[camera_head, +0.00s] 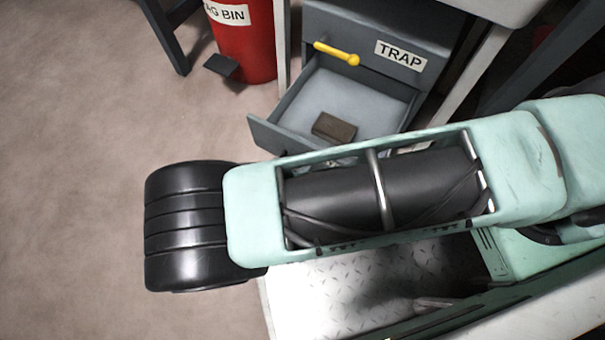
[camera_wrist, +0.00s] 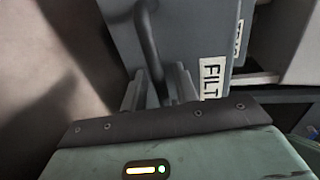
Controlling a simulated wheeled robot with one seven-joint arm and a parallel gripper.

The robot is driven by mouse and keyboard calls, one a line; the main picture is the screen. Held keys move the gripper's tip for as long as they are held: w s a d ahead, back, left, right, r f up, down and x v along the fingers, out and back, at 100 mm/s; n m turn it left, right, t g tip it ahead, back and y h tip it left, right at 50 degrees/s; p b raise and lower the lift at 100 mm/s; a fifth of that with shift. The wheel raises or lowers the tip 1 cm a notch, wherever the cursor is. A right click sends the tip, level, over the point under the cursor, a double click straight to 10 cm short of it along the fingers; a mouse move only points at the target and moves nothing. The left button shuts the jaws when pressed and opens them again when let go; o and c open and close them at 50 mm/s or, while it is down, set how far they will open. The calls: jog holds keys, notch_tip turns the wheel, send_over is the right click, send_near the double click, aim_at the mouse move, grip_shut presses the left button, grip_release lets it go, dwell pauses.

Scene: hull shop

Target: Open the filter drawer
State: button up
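The filter drawer (camera_head: 287,140) is pulled well out of the grey cabinet, below the closed TRAP drawer. A small brown block (camera_head: 334,128) lies inside it. In the wrist view its grey front (camera_wrist: 198,32) shows a partly cut-off label beginning "FILT". A dark curved handle (camera_wrist: 146,32) stands on that front. My gripper (camera_wrist: 158,92) has its two fingers on either side of the handle bar, close against it, and looks shut on it. In the head view my arm hides the gripper, the handle and most of the drawer front.
The TRAP drawer (camera_head: 385,78) has a yellow handle (camera_head: 337,53). A red bin (camera_head: 245,42) with a dark pedal stands left of the cabinet. Table legs (camera_head: 166,38) are further left. The floor (camera_head: 75,150) at left is clear.

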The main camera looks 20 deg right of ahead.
jog(key=shift+s+a, duration=0.1)
jog(key=p+v, duration=0.3)
jog(key=v, duration=1.4)
jog(key=shift+a, duration=0.1)
